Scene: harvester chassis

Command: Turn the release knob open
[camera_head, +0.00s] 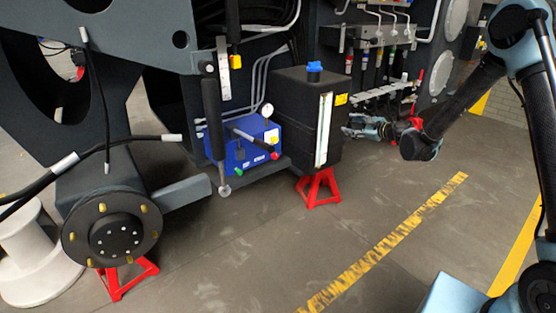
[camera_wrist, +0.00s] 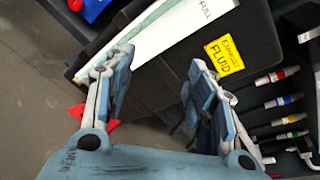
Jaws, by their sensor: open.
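The blue hand pump unit (camera_head: 250,142) sits low on the chassis in the head view, with a dark lever. A green knob (camera_head: 239,171) is at its lower left front and a red knob (camera_head: 275,155) at its right front. I cannot tell which is the release knob. The wrist view shows only a corner of the blue unit (camera_wrist: 96,8), with a red piece (camera_wrist: 75,5) at the top edge. My gripper (camera_head: 350,125) is right of the black tank, apart from the pump. In the wrist view my gripper (camera_wrist: 160,58) is open and empty, facing the tank.
The black fluid tank (camera_head: 290,105) with a blue cap and white level strip stands between my gripper and the pump. A red stand (camera_head: 318,190) is beneath it. Hoses and coloured fittings (camera_head: 372,60) are behind. The floor in front is clear.

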